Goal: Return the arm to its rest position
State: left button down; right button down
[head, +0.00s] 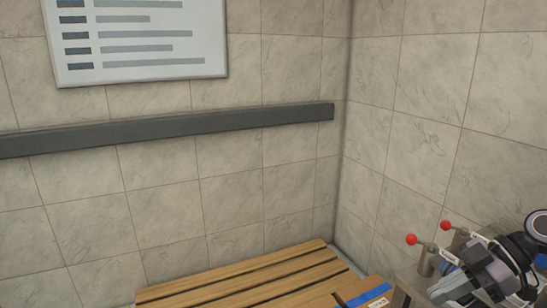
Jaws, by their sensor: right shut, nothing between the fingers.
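My right gripper (449,288) is in the lower right corner of the head view. It is shut and empty, with its dark wrist reaching in from the right edge. It overlaps part of the equipment behind it, and I cannot tell whether it touches anything. My left gripper is not in view.
Two levers with red knobs, a nearer one (411,240) and a farther one (446,225), stand beside my right gripper. A slatted wooden pallet (240,283) lies at the bottom. A blue strip (368,295) is beside it. Tiled walls meet behind, with a dark rail (170,130).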

jog(key=s+a+f+m+t+h+p, duration=0.1)
jog(key=a+f+m, duration=0.15)
jog(key=f, duration=0.45)
jog(key=s+a+f+m+t+h, duration=0.2)
jog(key=f+m, duration=0.1)
jog(key=f, duration=0.4)
jog(key=s+a+f+m+t+h+p, duration=0.1)
jog(key=a+f+m, duration=0.2)
jog(key=f, duration=0.4)
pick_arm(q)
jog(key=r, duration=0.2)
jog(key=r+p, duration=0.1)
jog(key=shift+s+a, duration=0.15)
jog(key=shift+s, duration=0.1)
pick_arm(e)
jog(key=s+a+f+m+t+h, duration=0.1)
jog(key=s+a+m+t, duration=0.1)
jog(key=s, duration=0.5)
jog(key=s+a+f+m+t+h, duration=0.1)
jog(key=s+f+m+t+h, duration=0.1)
jog(key=s, duration=0.5)
jog(key=shift+a+m+t+h, duration=0.35)
jog(key=shift+m+t, duration=0.35)
jog(key=shift+m, duration=0.25)
